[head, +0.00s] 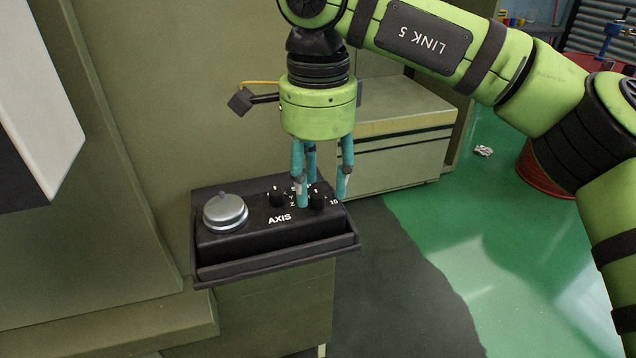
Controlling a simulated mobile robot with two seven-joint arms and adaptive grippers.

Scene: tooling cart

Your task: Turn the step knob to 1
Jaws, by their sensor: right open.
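The dark control box (235,243) sits on a ledge of the olive machine, with a large silver dial (226,212) at its left. A small black knob (277,199) stands above the "AXIS" lettering. A second small black knob (318,201), to its right, has a "10" mark beside it and appears to be the step knob. My right gripper (321,190) points down over this knob, open, with its teal fingers spread around it. Whether any finger touches it I cannot tell. The fingers hide part of the scale and any step lettering, so the knob's setting is unclear. My left gripper is not in view.
A white and black panel (45,100) juts in at the upper left. An olive cabinet (395,155) stands behind the box at right. The green and dark floor (470,250) is open to the right, with a red drum (545,175) farther back.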

